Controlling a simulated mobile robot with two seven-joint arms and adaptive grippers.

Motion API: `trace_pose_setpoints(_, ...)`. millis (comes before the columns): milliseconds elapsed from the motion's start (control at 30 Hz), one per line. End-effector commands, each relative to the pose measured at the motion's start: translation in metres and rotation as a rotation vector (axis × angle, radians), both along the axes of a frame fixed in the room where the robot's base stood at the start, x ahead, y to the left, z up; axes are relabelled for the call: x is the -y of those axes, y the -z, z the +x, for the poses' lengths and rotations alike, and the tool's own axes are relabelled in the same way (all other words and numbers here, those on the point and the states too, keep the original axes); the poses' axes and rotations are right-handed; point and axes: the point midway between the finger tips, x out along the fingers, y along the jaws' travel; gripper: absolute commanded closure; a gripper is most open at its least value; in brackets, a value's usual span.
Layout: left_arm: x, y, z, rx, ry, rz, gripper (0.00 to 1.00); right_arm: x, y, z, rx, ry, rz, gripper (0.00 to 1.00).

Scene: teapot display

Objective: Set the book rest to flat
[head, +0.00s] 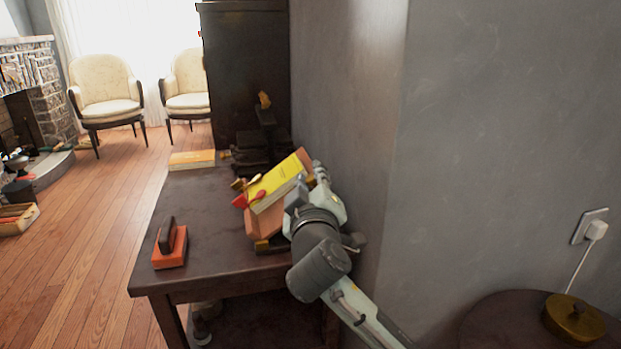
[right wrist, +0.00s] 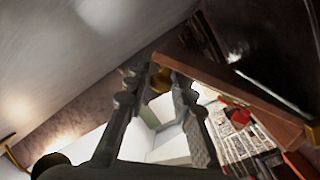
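The book rest (head: 262,222) stands near the right edge of the dark table, its reddish-wood panel tilted. A yellow book (head: 280,181) leans on it, with red pieces at its lower left. My right gripper (head: 318,176) is at the rest's right side, close to the wall, its fingers partly hidden. In the right wrist view its two fingers (right wrist: 157,82) stand apart, with a brass-coloured piece (right wrist: 160,80) between or just beyond the tips; contact cannot be told. A wooden panel edge (right wrist: 235,92) runs beside the right finger. My left gripper is not in view.
The table (head: 205,215) also holds an orange block with a dark handle (head: 170,247) at front left and an orange-yellow book (head: 192,160) at the back. A grey wall (head: 345,100) is close on the right. The table's middle left is clear.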

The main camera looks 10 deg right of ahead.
Motion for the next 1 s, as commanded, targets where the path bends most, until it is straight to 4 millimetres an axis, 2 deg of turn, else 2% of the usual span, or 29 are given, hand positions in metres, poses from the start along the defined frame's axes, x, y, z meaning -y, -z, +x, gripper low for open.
trace_pose_setpoints(33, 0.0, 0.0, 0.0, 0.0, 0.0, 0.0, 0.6, 0.0, 0.0, 0.0, 0.0, 0.0, 0.0, 0.86)
trace_pose_setpoints(167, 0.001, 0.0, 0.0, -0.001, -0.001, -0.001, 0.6, 0.0, 0.0, 0.0, 0.0, 0.0, 0.0, 1.0)
trace_pose_setpoints(667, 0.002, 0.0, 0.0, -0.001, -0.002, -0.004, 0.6, 0.001, 0.001, 0.0, 0.0, 0.001, 0.008, 1.0)
trace_pose_setpoints(1000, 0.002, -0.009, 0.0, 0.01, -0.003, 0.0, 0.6, 0.011, 0.012, 0.0, -0.004, 0.003, 0.099, 1.0)
